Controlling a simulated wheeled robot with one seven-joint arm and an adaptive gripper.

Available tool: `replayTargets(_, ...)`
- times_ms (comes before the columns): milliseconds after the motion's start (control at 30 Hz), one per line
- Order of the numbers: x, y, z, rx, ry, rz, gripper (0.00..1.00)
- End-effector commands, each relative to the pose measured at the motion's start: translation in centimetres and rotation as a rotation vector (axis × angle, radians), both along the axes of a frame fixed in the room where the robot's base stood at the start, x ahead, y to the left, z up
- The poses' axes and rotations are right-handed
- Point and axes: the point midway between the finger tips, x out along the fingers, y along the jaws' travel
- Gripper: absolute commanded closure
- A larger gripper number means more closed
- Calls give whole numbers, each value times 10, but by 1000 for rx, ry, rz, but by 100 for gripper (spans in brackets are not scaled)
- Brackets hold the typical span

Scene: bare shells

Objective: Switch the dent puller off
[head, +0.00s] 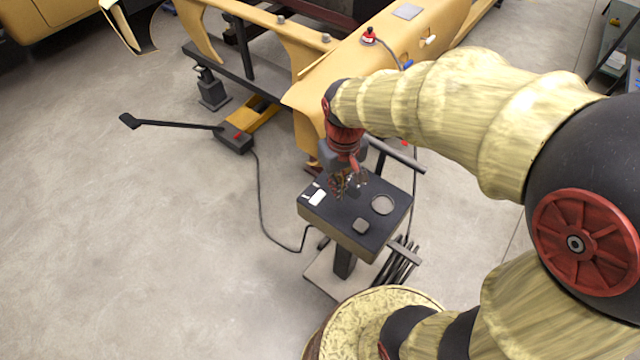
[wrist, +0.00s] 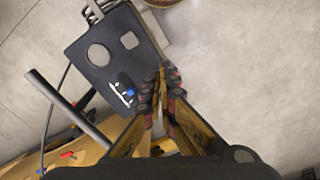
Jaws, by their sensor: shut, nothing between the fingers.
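A box with a black top (head: 340,222) and tan sides stands on a post over a pale base plate; it appears to be the dent puller's unit. Its top carries a round disc (head: 382,204), a small square piece (head: 361,226) and a white label (head: 316,197). In the wrist view the box top (wrist: 85,62) also shows a dark raised block (wrist: 124,78) beside white marks and a small blue part (wrist: 130,92). My gripper (head: 347,190) is shut and empty, above the box's far side. In the wrist view its fingertips (wrist: 160,88) appear just right of the blue part.
A tan car body shell (head: 330,65) stands behind the box on a dark frame. A black-handled tool (head: 235,138) lies on the floor at left, with a cable trailing toward the box. Dark rods (head: 402,262) hang at the box's near right. The left floor is open.

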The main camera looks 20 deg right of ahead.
Motion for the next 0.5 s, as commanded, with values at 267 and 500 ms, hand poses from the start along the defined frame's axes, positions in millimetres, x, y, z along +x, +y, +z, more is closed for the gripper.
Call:
replayTargets(267, 52, 1, -45, 1, 103, 134, 100)
replayTargets(500, 107, 1, -89, 5, 99, 311, 100)
